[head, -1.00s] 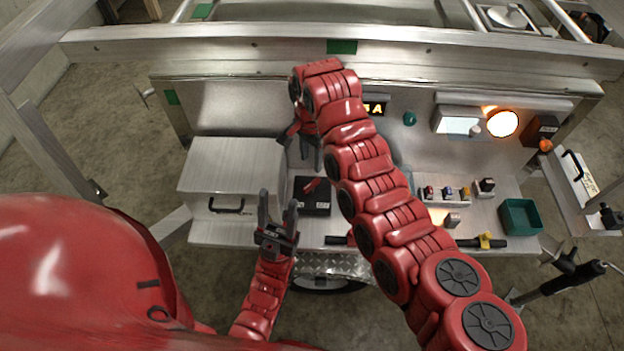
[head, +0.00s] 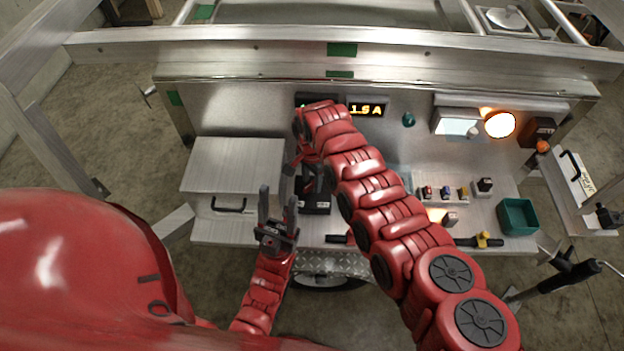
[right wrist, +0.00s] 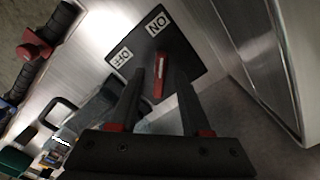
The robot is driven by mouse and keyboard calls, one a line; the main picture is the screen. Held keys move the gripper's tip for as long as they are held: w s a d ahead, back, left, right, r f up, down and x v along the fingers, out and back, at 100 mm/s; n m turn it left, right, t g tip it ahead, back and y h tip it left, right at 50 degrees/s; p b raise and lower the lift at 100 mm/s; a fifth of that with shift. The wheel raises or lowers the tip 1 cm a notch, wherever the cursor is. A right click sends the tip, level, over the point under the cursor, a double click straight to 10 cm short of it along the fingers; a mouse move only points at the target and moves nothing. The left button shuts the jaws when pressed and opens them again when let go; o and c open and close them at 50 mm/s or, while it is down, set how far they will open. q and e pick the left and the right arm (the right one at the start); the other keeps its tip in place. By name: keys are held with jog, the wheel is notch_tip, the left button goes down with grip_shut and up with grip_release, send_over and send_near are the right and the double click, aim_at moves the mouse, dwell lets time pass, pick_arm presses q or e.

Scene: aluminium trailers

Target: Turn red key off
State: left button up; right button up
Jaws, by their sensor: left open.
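The red key (right wrist: 160,78) stands on a black switch plate (right wrist: 190,68) in the right wrist view. The plate has a white ON label (right wrist: 158,22) and a white OFF label (right wrist: 120,58). The key's long side points roughly toward ON. My right gripper (right wrist: 160,75) is open, with one finger on each side of the key and gaps visible. In the head view, my right gripper (head: 308,178) is over the black switch box (head: 314,206) and hides the key. My left gripper (head: 277,200) is open and empty, left of the box.
A metal case (head: 235,175) sits left of the box. Several small switches (head: 445,192) and a green bin (head: 518,217) are to the right. A lit display (head: 366,109) and glowing lamp (head: 500,124) are on the back panel.

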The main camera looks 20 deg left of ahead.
grip_shut()
jog(key=shift+n, duration=0.4)
jog(key=n+b, duration=0.2)
jog(key=n, duration=0.1)
jog(key=shift+f+n, duration=0.1)
jog(key=shift+n, duration=0.3)
jog(key=n+b, duration=0.2)
jog(key=n, duration=0.2)
jog(key=shift+d, duration=0.1)
jog(key=n+b, duration=0.2)
jog(key=n, duration=0.3)
jog(key=shift+b, duration=0.35)
jog(key=n+b, duration=0.2)
jog(key=n, duration=0.2)
jog(key=shift+n, duration=0.3)
